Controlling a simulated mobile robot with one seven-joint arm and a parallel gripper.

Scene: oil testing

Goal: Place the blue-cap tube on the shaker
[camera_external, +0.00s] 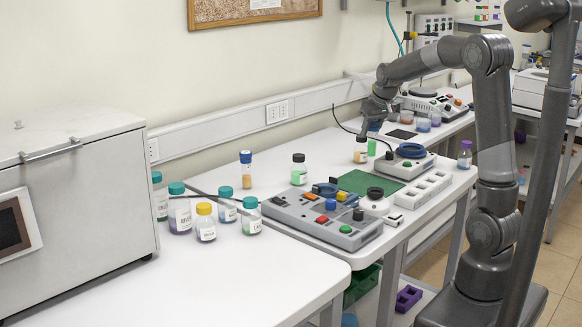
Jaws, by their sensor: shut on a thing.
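My gripper (374,121) is above the middle of the bench, its fingers small and partly hidden. It is shut on a tube with a blue cap (375,127); green contents (371,147) show below it. Another blue-cap tube (245,170) with amber contents stands upright on the bench at the left, apart from my gripper. I cannot tell for sure which device is the shaker; a grey box with a blue ring on top (410,151) stands just right of the held tube, and a larger grey console with a dark blue ring (322,217) is nearer the camera.
A black-cap bottle (360,150) stands close left of the held tube. Another black-cap bottle (299,169) is by the console. Several teal-cap bottles and a yellow-cap bottle (205,222) stand at left. A green mat (360,182) and white socket strip (424,189) lie between devices.

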